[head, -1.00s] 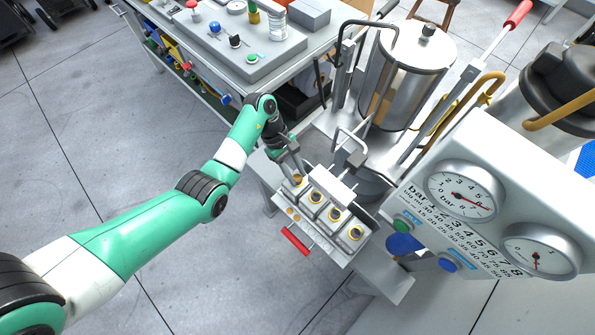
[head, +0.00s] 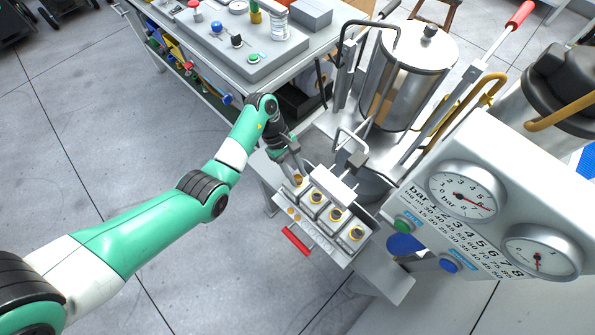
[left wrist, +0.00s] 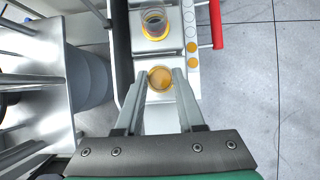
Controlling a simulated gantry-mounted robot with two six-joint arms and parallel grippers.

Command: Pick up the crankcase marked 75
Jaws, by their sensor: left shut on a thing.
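Several small round pieces with yellow-orange rims stand in a row of square holders on the machine's front. No number 75 is readable on any of them, so I cannot tell which is the crankcase marked 75. My left gripper (head: 298,175) is at the row's left end. In the left wrist view its two fingertips (left wrist: 163,76) are shut on a round orange-topped piece (left wrist: 160,79), one on each side. This piece is still at its holder; I cannot tell whether it is lifted. The neighbouring piece (left wrist: 153,22) stands apart from the fingers. My right gripper is not in view.
A white block with a metal lever (head: 333,185) stands close to the right of my left gripper. A red handle (head: 296,240) sticks out in front. Open floor lies left.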

